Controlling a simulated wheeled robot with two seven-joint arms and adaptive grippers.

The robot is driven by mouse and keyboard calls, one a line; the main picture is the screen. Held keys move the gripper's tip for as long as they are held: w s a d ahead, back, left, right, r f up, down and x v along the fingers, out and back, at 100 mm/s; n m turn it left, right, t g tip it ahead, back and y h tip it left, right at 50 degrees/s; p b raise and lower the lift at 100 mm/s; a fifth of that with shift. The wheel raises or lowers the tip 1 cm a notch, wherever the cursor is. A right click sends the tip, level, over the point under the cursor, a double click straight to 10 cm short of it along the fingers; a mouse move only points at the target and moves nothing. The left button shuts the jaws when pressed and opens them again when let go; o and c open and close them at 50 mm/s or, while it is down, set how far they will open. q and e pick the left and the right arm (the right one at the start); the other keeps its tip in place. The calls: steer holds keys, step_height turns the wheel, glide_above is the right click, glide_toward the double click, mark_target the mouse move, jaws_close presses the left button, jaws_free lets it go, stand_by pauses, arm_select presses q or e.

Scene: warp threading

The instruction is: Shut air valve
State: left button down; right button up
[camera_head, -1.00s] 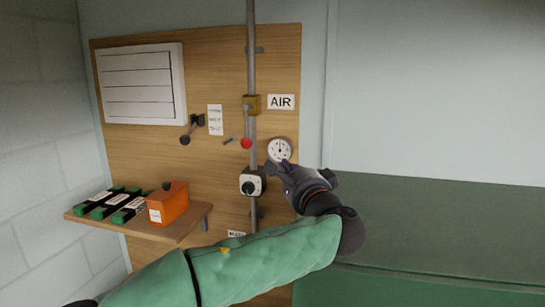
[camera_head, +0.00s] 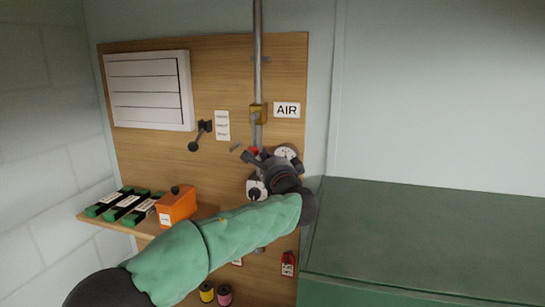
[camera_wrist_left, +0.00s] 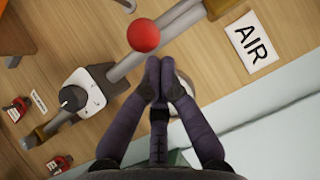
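The air valve has a brass body (camera_head: 257,114) on the vertical grey pipe, beside the AIR sign (camera_head: 287,110). Its lever hangs down along the pipe and ends in a red ball knob (camera_head: 252,150), partly covered by my gripper in the head view. In the left wrist view the red knob (camera_wrist_left: 143,35) is just beyond the fingertips, not between them. My left gripper (camera_head: 258,157) is in front of the pipe, below the valve body. In the wrist view its fingertips (camera_wrist_left: 160,68) are together with nothing visible between them. Whether they touch the knob I cannot tell. My right gripper is out of view.
A round gauge (camera_head: 287,153) is partly behind my gripper. A white box with a black knob (camera_head: 255,190) sits lower on the pipe. A black lever (camera_head: 201,134) is to the left. A shelf (camera_head: 148,228) holds an orange box (camera_head: 177,205). A green surface (camera_head: 430,235) fills the right.

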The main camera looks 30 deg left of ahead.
arm_select(q)
steer(key=shift+w, duration=0.15)
steer(key=shift+a+f+m+b, duration=0.25)
steer(key=shift+m+b, duration=0.15)
steer(key=shift+b, duration=0.45)
